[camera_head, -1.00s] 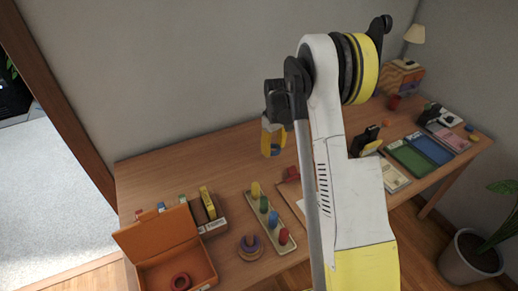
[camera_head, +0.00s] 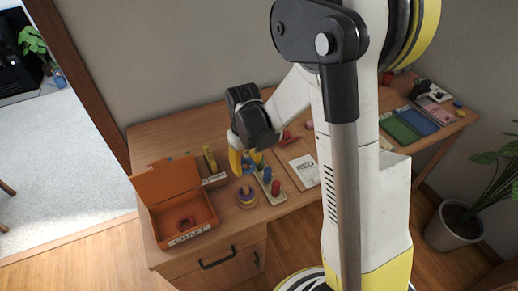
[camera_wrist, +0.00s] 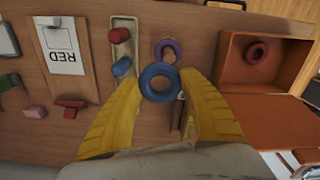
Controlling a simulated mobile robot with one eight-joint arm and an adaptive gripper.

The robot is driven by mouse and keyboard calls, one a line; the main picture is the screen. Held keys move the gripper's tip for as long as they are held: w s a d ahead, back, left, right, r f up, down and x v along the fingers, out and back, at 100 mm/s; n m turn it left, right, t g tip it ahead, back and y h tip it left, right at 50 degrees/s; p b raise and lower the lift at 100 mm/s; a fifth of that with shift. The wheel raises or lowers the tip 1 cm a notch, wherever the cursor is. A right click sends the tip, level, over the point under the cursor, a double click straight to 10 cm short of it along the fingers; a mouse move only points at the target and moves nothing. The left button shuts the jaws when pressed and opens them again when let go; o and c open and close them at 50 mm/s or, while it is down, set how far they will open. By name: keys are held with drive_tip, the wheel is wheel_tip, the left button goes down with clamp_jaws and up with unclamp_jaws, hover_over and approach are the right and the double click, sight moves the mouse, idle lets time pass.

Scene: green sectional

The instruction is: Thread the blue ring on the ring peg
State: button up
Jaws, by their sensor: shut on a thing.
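The blue ring (camera_wrist: 160,83) is held between the yellow fingertips of my gripper (camera_wrist: 161,88) in the wrist view, its hole facing the camera. In the head view the ring (camera_head: 249,167) shows at the tips of my gripper (camera_head: 242,164), above the table. The ring peg (camera_head: 247,197), with a purple ring low on it, stands just below my gripper in the picture. In the wrist view the ring peg (camera_wrist: 168,51) is just beyond the blue ring, and the two look apart. The height of the blue ring over the peg is hard to tell.
An orange craft box (camera_head: 179,219) with a red ring (camera_wrist: 257,52) inside stands left of the peg, lid open. A RED card (camera_head: 303,169) lies farther right.

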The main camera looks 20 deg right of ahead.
sight(245, 171)
drive_tip(key=shift+s+a, duration=0.4)
drive_tip(key=shift+s, duration=0.2)
drive_tip(key=shift+s+a, duration=0.35)
drive_tip(key=shift+s, duration=0.2)
drive_tip(key=shift+w+f+b, duration=0.15)
drive_tip(key=shift+f+b, duration=0.15)
drive_tip(key=shift+f, duration=0.05)
drive_tip(key=shift+f+b, duration=3.55)
drive_tip(key=shift+f, duration=1.05)
drive_tip(key=o, duration=0.9)
drive_tip(key=shift+r, duration=0.1)
wheel_tip(245, 171, up, 12)
drive_tip(key=shift+f, duration=0.1)
